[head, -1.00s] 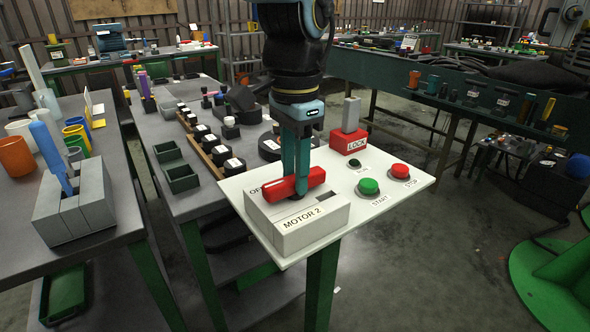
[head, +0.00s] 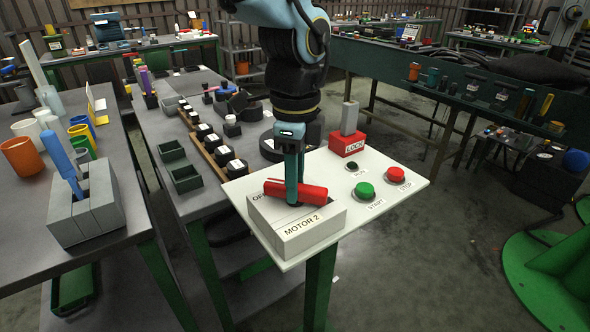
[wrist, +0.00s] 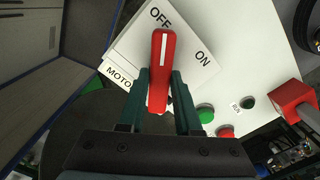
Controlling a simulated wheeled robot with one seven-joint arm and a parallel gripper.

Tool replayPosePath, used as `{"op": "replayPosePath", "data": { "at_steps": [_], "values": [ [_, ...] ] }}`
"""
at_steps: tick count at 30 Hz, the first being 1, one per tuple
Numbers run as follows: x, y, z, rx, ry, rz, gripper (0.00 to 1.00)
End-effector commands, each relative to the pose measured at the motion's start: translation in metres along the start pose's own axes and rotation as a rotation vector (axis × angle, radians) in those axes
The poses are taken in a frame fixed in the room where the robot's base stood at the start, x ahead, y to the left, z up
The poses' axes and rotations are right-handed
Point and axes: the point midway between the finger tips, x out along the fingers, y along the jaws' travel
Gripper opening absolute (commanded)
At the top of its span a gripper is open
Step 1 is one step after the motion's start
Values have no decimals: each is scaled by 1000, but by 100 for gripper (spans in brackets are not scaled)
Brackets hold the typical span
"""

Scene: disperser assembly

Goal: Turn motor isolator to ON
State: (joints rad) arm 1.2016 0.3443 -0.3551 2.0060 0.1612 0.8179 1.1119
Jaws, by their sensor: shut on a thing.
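The motor isolator is a pale grey block labelled MOTOR 2 (head: 302,226) with a red rotary handle (head: 302,191) on top. In the wrist view the red handle (wrist: 161,70) has a white line whose tip lies close to the OFF label (wrist: 160,15). The ON label (wrist: 202,58) is off to the right of the handle. My gripper (head: 293,195) points down over the isolator, its fingers on both sides of the handle, shut on it. The fingers hide part of the handle, and the ON label is hidden in the head view.
On the same white panel (head: 398,207) are a green START button (head: 364,190), a red STOP button (head: 395,175), a small black RUN button (head: 351,166) and a red LOCK block (head: 347,145) with a grey upright. Benches with small parts stand left and behind.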

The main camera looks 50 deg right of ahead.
Motion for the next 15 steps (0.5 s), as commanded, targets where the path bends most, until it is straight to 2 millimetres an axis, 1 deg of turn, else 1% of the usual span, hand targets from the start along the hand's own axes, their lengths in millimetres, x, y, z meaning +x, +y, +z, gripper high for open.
{"op": "replayPosePath", "data": {
  "at_steps": [1, 2, 15],
  "values": [
    [-4, 0, -1, 45, 2, 0, 0],
    [-5, 0, 0, 72, 2, 0, 0],
    [-4, 0, -1, 464, 3, 0, 0]
  ]
}}
